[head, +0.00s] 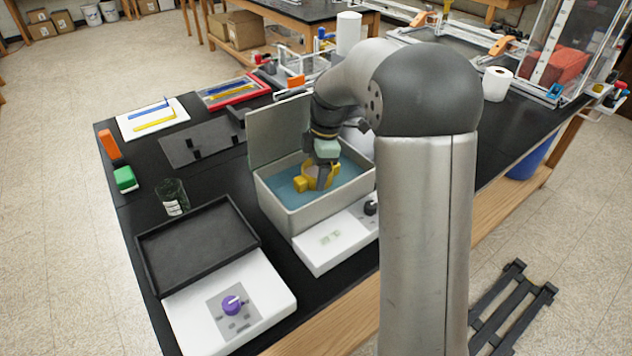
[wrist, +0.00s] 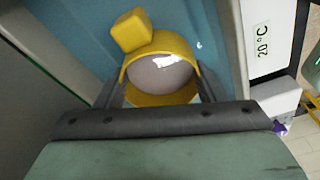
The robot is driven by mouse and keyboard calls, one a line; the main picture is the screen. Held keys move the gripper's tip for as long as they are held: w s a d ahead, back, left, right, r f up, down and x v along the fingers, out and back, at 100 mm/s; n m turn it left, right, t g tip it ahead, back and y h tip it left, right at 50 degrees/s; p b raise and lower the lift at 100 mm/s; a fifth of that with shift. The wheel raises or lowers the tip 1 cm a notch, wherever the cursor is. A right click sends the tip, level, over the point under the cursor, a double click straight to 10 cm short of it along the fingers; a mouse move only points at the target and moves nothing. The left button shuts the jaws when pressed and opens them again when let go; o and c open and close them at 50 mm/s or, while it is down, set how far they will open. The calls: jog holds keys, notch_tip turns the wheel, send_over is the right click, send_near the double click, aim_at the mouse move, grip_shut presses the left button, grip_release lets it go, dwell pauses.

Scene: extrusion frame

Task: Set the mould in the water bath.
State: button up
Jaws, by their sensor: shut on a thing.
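The mould is yellow and ring-like with a block on one side (head: 303,184); in the wrist view its curved wall (wrist: 160,42) surrounds a greyish, shiny filling. My gripper (head: 325,180) is shut on the mould, and its fingers show on both sides of it in the wrist view. The water bath (head: 292,216) is a light grey box with blue water inside and its lid (head: 280,130) raised at the back. The mould is within the bath's opening, at or near the water. I cannot tell whether it touches the bottom. My gripper hides part of it.
The bath's control panel (head: 330,237) faces the front; its display reads 20 °C in the wrist view (wrist: 263,40). A white device with a purple knob (head: 233,304) and a black tray (head: 198,243) stand front left. A glass beaker (head: 172,197) stands left of the bath.

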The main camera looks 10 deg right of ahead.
aim_at(316, 195)
notch_tip(316, 195, down, 4)
jog(key=shift+f+p, duration=0.2)
jog(key=shift+p, duration=0.1)
jog(key=shift+w+a+f+p, duration=0.1)
jog(key=shift+w+f+p, duration=0.05)
jog(key=shift+p, duration=0.25)
jog(key=shift+f, duration=0.15)
jog(key=shift+f, duration=0.1)
jog(key=shift+f+b, duration=0.15)
jog(key=shift+b, duration=0.2)
jog(key=o, duration=1.1)
